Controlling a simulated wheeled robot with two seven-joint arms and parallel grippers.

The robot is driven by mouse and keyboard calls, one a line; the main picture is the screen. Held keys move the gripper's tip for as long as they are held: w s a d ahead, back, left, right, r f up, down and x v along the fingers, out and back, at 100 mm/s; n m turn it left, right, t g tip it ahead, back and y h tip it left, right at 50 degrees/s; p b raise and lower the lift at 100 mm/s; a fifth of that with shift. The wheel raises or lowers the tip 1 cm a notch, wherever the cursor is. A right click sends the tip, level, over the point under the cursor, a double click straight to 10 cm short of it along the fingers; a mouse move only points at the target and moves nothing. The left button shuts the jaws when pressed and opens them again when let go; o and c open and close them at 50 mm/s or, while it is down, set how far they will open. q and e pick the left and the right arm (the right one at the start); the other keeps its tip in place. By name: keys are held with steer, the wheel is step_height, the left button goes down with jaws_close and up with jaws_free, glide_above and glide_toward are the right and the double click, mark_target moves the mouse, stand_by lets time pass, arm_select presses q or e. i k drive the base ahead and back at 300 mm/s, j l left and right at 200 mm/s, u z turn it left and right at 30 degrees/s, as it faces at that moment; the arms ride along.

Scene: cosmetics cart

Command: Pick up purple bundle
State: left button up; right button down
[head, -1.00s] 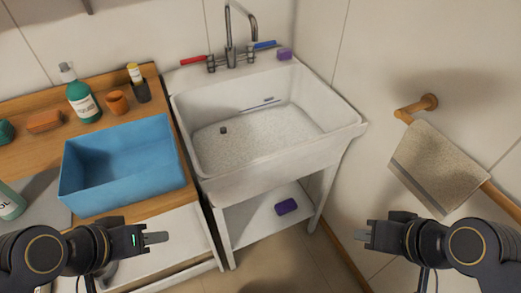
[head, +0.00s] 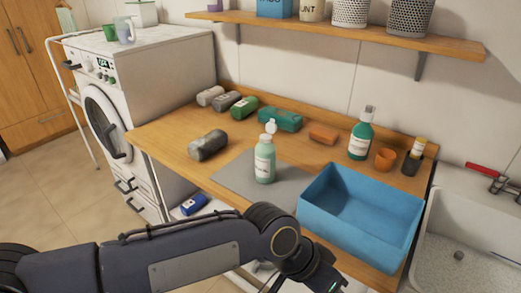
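No purple bundle is plainly in view now. A small purple item (head: 215,5) stands on the wall shelf, cut off by the top edge, so I cannot tell what it is. Several rolled bundles lie on the wooden counter: a light grey one (head: 210,96), a dark grey one (head: 221,102), a green one (head: 243,107), a teal one (head: 281,120) and another dark grey one (head: 208,145). A blue bundle (head: 194,204) lies low, below the counter. My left gripper (head: 333,286) is at the bottom edge before the blue bin, its fingers cut off. My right gripper is out of view.
The wooden counter (head: 165,132) carries a blue bin (head: 365,240), a pump bottle (head: 265,160) on a grey mat (head: 235,182), a green bottle (head: 361,138), an orange cup (head: 385,159) and a sponge (head: 323,134). A washing machine (head: 180,70) stands left, a sink (head: 440,225) right.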

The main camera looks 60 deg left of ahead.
mark_target(202, 148)
steer(key=u, duration=2.5)
steer(key=i+j+z, duration=0.45)
steer(key=i+j, duration=0.15)
steer(key=i+j+z, duration=0.2)
steer(key=i+j, duration=0.15)
steer(key=i+j+z, duration=0.25)
steer(key=j, duration=0.25)
steer(key=i+j+z, duration=0.2)
steer(key=j, duration=0.25)
steer(key=i, duration=0.05)
